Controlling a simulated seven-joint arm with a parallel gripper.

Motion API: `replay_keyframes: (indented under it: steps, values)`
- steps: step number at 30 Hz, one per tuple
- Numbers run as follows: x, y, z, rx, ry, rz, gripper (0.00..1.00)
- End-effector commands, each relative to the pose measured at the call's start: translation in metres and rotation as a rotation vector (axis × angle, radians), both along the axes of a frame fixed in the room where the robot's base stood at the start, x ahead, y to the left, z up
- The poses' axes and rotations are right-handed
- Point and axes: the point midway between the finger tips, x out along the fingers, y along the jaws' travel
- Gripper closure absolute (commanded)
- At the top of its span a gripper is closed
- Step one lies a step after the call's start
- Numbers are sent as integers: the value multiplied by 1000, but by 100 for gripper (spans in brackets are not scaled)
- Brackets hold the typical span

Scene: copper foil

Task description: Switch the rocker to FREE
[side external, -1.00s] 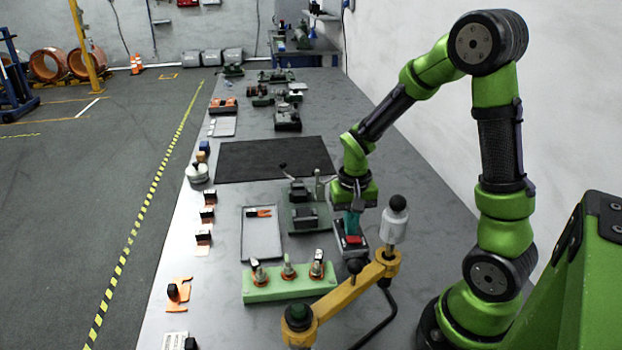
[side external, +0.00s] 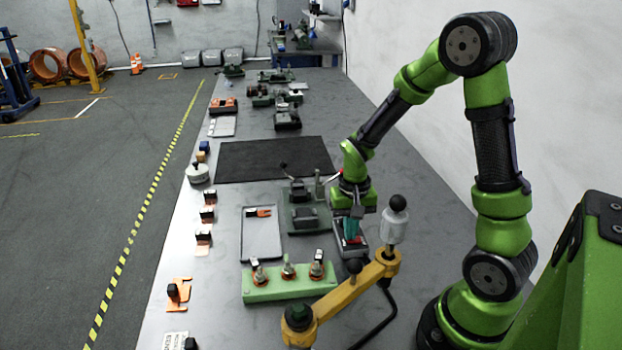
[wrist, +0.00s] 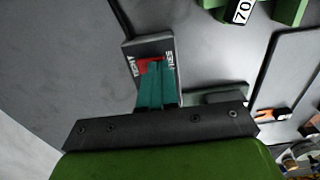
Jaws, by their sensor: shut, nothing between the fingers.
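The rocker is a red switch (wrist: 149,64) set in a grey box (wrist: 146,45) with white lettering on its left and right sides. The lettering is too small and skewed to read surely. In the side view the rocker box (side external: 352,253) stands on the bench right of the dark green fixture. My gripper (wrist: 157,66) has teal fingers, closed together and empty. Their tips are over the right part of the red rocker and hide some of it. I cannot tell whether they touch it, or which way the rocker is tilted.
A yellow crank arm (side external: 345,297) with a black-knobbed grey post (side external: 394,225) stands close in front of the box. A green block (side external: 290,287) with several knobs and a grey tray (side external: 261,246) lie to the left. The dark mat (side external: 270,158) behind is clear.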

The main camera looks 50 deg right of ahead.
Motion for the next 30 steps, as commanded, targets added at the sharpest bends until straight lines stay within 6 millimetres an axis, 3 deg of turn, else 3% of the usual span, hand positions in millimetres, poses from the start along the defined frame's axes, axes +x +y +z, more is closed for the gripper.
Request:
replay_keyframes:
  steps: [14, 30]
  values:
    - [0, 0, -3, 0, 0, 0, 100]
    - [1, 0, 39, -1, -3, 0, 100]
